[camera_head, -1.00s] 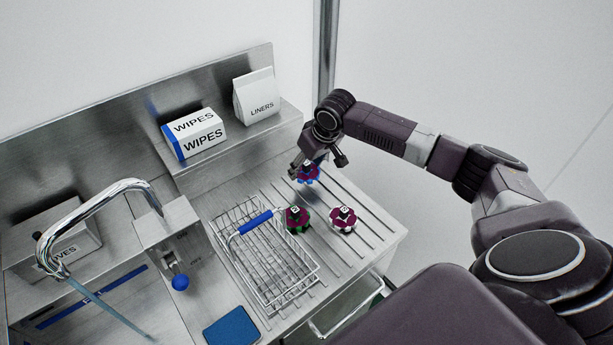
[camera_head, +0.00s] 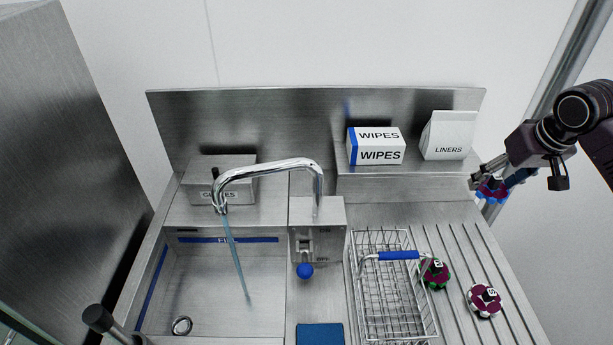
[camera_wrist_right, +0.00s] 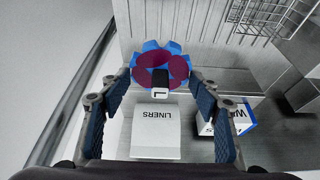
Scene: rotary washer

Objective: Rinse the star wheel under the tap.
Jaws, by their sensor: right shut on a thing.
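My right gripper (camera_head: 520,182) is shut on a purple star wheel with blue points (camera_head: 491,190), at the right edge of the counter, level with the shelf. In the right wrist view this wheel (camera_wrist_right: 160,66) sits between the fingertips, with an "L" on its dark hub. The chrome tap (camera_head: 270,168) arches over the sink basin (camera_head: 210,285) at the left, and a thin stream of water runs from its spout. Two more star wheels, one with green points (camera_head: 434,274) and one with white points (camera_head: 484,301), rest on the ribbed drainboard. My left gripper is not in view.
A wire basket (camera_head: 392,300) with a blue handle stands between sink and wheels. A blue-knobbed lever (camera_head: 305,270) is beside the tap. WIPES (camera_head: 376,147) and LINERS (camera_head: 449,136) packs stand on the shelf. A gloves box (camera_head: 219,180) sits behind the basin. A dark bar end (camera_head: 98,319) shows lower left.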

